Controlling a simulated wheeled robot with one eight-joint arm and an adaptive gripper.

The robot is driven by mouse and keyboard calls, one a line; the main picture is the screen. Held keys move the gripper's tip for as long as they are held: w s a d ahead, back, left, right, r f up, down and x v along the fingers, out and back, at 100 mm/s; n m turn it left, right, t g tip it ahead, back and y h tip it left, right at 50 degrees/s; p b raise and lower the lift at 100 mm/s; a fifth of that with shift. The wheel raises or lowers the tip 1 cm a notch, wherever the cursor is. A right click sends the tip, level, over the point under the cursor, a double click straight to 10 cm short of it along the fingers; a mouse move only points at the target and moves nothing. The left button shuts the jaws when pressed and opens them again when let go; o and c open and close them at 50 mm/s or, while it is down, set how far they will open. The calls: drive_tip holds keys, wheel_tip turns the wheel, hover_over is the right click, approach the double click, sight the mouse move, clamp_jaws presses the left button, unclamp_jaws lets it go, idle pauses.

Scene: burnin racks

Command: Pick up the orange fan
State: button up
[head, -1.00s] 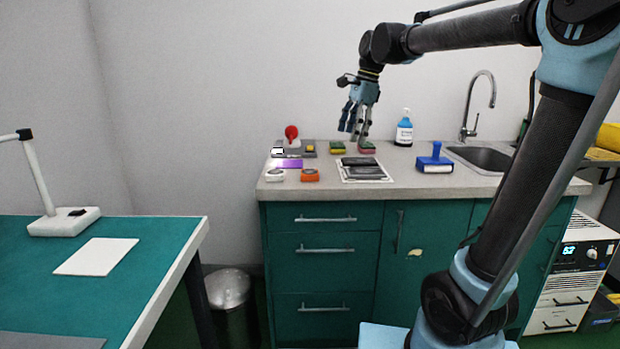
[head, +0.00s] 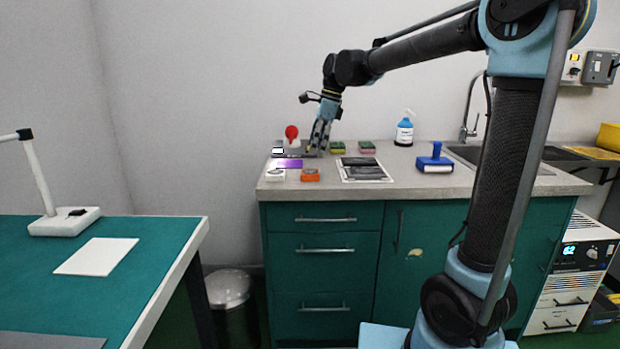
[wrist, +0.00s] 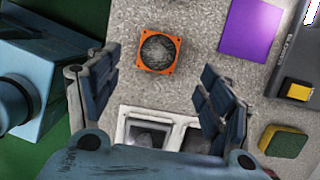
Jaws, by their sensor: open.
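The orange fan (head: 310,175) is a small square orange frame with a dark round middle, lying flat near the front left of the grey counter. In the wrist view the orange fan (wrist: 157,50) lies beyond my fingertips, between the lines of the two fingers and clear of both. My gripper (wrist: 160,85) is open and empty, with its fingers spread wide. In the head view my gripper (head: 318,145) hangs above the counter, behind the fan and slightly to its right.
A white fan (head: 275,175) lies just left of the orange one. A purple card (head: 289,164), a grey device (head: 310,154) and sponges (head: 367,147) lie behind. A dark-panelled tray (head: 364,169) lies right; a blue-handled tool (head: 435,161) stands farther right.

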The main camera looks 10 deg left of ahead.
sight(310, 171)
drive_tip(key=shift+d+x, duration=0.15)
drive_tip(key=shift+x, duration=1.85)
drive_tip(key=shift+d+x, duration=0.1)
drive_tip(key=shift+x, duration=1.95)
drive_tip(key=c, duration=1.1)
